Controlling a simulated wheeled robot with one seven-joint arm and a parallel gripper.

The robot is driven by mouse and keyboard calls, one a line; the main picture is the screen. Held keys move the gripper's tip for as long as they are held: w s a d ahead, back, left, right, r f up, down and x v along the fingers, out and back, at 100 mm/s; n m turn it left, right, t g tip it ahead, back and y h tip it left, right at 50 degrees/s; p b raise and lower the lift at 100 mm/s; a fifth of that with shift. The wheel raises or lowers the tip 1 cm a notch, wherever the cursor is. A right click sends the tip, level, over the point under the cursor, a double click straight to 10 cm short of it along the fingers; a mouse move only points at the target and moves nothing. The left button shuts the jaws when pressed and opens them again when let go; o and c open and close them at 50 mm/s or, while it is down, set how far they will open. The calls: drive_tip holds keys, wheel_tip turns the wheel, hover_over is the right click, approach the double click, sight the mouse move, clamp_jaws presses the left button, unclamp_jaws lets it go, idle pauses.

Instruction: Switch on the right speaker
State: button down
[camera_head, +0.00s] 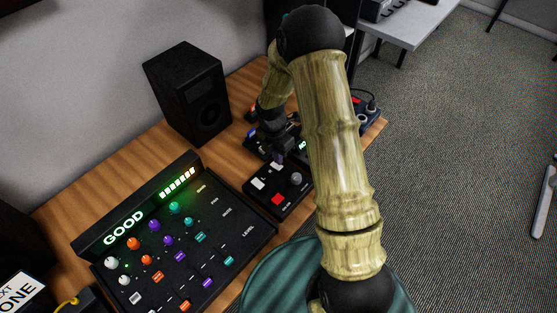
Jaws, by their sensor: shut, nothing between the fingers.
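A black speaker (188,92) stands upright at the back of the wooden desk, against the wall. A black control box (282,204) in front of it has a red button (277,199), pale switches (258,184) and a grey knob (295,179). My gripper (279,158) points down over the back edge of this box, close to a pale switch there. It is shut and empty. I cannot tell whether it touches the switch. My arm hides the box's right surroundings. No power switch is clear on the speaker.
A mixer (180,245) with coloured knobs and a green "GOOD" display fills the front of the desk. A dark object (22,240) stands at the left edge. More small devices (368,110) lie behind my arm. Bare wood (85,190) shows between the mixer and wall.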

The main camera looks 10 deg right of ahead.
drive_tip(key=shift+s+d+f, duration=0.1)
drive_tip(key=shift+f, duration=1)
drive_tip(key=shift+s+f, duration=0.1)
drive_tip(key=shift+f, duration=0.05)
drive_tip(key=shift+w+a+p, duration=0.45)
drive_tip(key=shift+w, duration=0.2)
drive_tip(key=shift+r, duration=0.25)
